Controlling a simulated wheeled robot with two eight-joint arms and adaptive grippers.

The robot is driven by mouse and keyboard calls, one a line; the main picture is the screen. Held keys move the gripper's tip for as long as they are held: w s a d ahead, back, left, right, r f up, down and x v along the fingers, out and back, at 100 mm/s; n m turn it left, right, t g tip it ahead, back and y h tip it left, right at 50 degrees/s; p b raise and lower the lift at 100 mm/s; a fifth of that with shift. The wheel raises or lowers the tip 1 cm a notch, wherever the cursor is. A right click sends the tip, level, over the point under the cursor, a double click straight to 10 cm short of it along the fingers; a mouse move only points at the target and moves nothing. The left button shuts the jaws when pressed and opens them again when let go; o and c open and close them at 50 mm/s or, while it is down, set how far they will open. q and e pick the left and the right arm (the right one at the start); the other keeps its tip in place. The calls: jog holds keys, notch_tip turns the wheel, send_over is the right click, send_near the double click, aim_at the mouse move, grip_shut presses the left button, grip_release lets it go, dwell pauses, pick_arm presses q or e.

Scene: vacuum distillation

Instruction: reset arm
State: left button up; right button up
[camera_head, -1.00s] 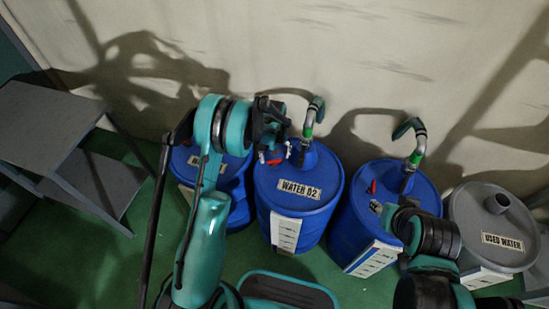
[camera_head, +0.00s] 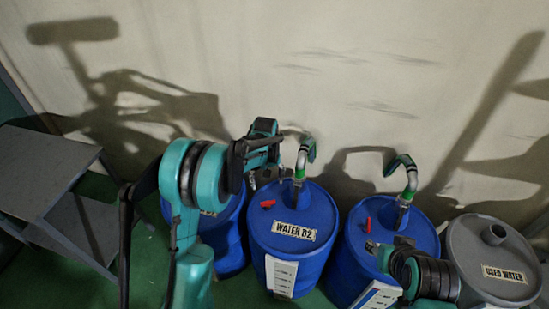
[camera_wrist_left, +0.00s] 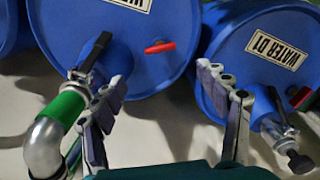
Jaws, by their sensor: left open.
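My left gripper (camera_head: 268,165) is raised in front of the wall, near the tops of the left and middle blue drums. In the left wrist view its two fingers (camera_wrist_left: 165,105) are spread apart with nothing between them. The left finger overlaps the green-banded metal spout (camera_wrist_left: 62,115) in that picture; I cannot tell whether they touch.
Blue drums stand in a row: a left one (camera_head: 222,245), the WATER D2 drum (camera_head: 270,245) and a right one (camera_head: 345,260). Bent spouts rise from the latter two. A grey USED WATER drum (camera_head: 480,245) is at the right. Grey shelves (camera_head: 45,170) stand left; the wall (camera_head: 250,60) is behind.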

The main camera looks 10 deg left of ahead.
pick_arm(q)
jog(key=s+r+m+t, duration=0.3)
jog(key=s+r, duration=0.9)
jog(key=r, duration=0.3)
jog(key=s+r+m+t, duration=0.1)
jog(key=s+t, duration=0.3)
jog(key=s, duration=1)
jog(key=shift+a+m, duration=0.15)
jog(key=shift+m, duration=0.65)
